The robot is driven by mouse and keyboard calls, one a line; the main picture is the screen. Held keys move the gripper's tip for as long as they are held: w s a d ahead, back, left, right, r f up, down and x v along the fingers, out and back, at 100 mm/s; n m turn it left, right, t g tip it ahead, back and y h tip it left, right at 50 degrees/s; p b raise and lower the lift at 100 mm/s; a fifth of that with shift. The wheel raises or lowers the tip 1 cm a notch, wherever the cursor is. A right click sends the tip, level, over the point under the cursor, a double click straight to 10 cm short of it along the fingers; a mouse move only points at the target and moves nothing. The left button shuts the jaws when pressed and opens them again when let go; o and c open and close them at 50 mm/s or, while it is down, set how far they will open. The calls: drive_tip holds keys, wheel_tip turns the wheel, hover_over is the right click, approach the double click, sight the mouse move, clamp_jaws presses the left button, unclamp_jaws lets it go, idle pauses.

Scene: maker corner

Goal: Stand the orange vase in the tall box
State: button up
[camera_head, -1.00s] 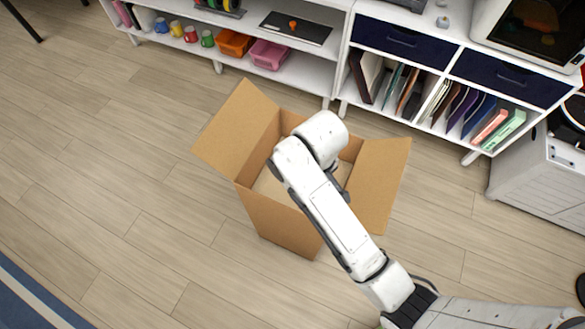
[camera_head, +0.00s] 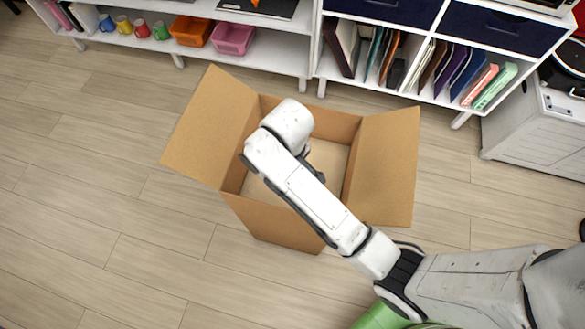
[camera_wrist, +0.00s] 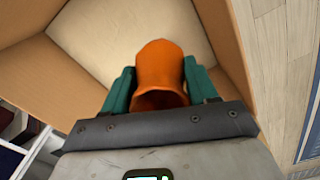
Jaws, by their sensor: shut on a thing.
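The orange vase (camera_wrist: 161,72) is between the two teal fingers of my gripper (camera_wrist: 160,88) in the wrist view. My gripper is shut on it. Its open mouth faces the camera. The tall box (camera_head: 384,165) is an open cardboard carton on the floor, with flaps spread left and right. In the head view my arm reaches over the box, and the wrist hides the gripper and vase. The wrist view shows the box's pale bottom (camera_wrist: 130,28) beyond the vase, inside the brown walls. I cannot tell how far the vase is above the bottom.
A white shelf unit (camera_head: 272,51) stands behind the box, with mugs, an orange bin (camera_head: 191,31), a pink bin (camera_head: 234,38) and upright folders. A grey-white cabinet (camera_head: 535,130) is at right. The wooden floor left of the box is clear.

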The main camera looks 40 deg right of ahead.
wheel_tip(320, 180, down, 11)
drive_tip(key=shift+r+b, duration=0.1)
drive_tip(key=shift+b, duration=0.75)
drive_tip(key=o, duration=1.1)
drive_tip(key=shift+c, duration=0.2)
wheel_tip(320, 180, up, 12)
drive_tip(key=shift+p, duration=0.95)
